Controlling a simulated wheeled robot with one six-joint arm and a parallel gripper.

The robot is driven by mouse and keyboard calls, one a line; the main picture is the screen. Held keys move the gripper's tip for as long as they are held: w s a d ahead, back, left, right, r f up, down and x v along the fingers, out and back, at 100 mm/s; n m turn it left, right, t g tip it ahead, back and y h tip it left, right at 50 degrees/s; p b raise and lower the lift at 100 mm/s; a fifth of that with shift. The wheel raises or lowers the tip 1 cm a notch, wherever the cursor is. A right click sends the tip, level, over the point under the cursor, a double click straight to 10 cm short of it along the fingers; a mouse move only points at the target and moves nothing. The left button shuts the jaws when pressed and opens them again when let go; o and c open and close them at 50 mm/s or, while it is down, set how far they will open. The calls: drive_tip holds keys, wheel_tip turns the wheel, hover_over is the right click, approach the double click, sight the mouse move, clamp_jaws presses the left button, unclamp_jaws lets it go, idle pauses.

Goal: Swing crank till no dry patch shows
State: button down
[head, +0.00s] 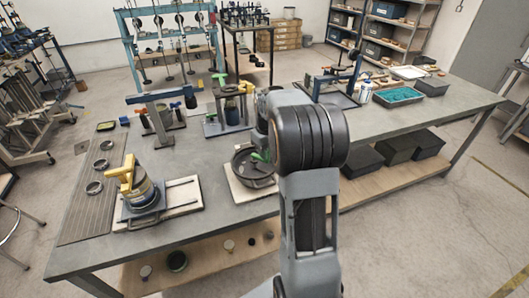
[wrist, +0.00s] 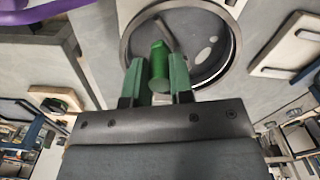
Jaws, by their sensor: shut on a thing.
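A round dark pan (head: 241,172) sits on a pale board (head: 239,192) near the bench's front edge, partly hidden by my arm in the head view. In the wrist view the pan (wrist: 222,66) has a dark rim and a grey floor. A thin crank bar (wrist: 168,36) crosses it, with an upright green handle (wrist: 159,60). My gripper (wrist: 157,72) has green fingers on both sides of this handle and is shut on it. Small pale spots (wrist: 204,54) show on the pan floor, right of the handle; I cannot tell if these are dry patches.
A yellow-handled device (head: 143,192) on a pale board stands to the left. Clamp-like fixtures (head: 160,115) stand behind. A tray of teal material (head: 398,95) lies at the back right. Bare bench top lies between the left device and the pan.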

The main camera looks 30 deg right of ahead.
drive_tip(key=n, duration=0.1)
drive_tip(key=w+d+n, duration=0.1)
drive_tip(key=n, duration=0.1)
drive_tip(key=shift+d+n+p, duration=0.2)
drive_tip(key=shift+n+p, duration=0.1)
drive_tip(key=shift+p, duration=0.05)
drive_tip(key=shift+w+d+n+p, duration=0.2)
drive_tip(key=shift+w+n, duration=0.1)
drive_tip(key=shift+n, duration=0.55)
drive_tip(key=shift+w+d+n+p, duration=0.1)
drive_tip(key=shift+w+d+n, duration=0.15)
drive_tip(key=shift+n, duration=0.6)
drive_tip(key=shift+w, duration=0.1)
drive_tip(key=c, duration=1)
unclamp_jaws()
wheel_tip(320, 180, up, 14)
drive_tip(key=shift+f, duration=0.1)
